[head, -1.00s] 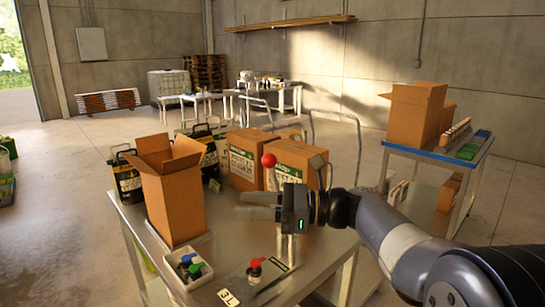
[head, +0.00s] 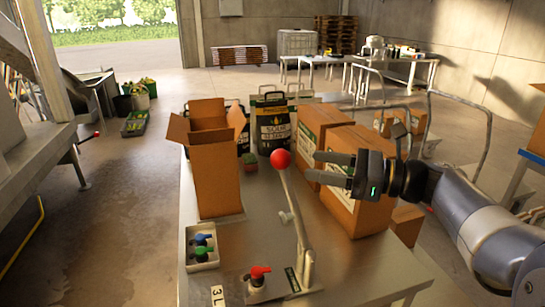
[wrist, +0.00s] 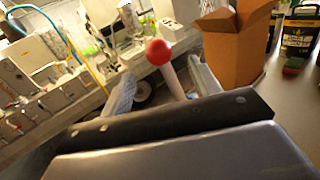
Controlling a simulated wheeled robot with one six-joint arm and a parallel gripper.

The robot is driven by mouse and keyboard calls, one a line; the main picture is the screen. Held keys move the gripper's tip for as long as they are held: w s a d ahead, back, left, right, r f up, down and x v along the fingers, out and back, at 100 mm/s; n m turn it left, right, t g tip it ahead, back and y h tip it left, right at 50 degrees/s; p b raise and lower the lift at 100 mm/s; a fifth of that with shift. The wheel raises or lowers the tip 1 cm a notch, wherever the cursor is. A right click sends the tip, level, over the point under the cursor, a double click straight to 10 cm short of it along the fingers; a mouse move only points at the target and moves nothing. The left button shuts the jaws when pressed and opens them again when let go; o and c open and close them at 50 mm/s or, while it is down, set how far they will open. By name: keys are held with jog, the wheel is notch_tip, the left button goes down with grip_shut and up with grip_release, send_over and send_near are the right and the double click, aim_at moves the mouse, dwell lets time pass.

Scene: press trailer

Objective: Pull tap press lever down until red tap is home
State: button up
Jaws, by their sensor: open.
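The tap press lever (head: 298,225) stands raised on the table, leaning slightly left, with a red ball knob (head: 280,159) on top. The red tap (head: 259,273) sits at the press base, near the table's front. My gripper (head: 318,168) is open and empty, right of the knob at about its height in the picture, its fingers pointing left towards it. In the wrist view the red knob (wrist: 158,52) and the pale lever rod show beyond and between my fingers (wrist: 163,88). I see no contact with the lever.
An open carton (head: 217,180) stands on the table (head: 235,235) left of the lever. A white bin (head: 201,249) of blue and green taps is at front left. Closed cartons (head: 362,205) stand close behind and below my gripper. A 3L card (head: 218,296) lies at the front.

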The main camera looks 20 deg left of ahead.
aim_at(271, 158)
jog(key=a+p, duration=0.1)
jog(key=a, duration=0.9)
jog(key=shift+w+a+p, duration=0.2)
jog(key=shift+a+p, duration=0.05)
jog(key=shift+p, duration=0.1)
jog(key=shift+c, duration=0.6)
grip_shut()
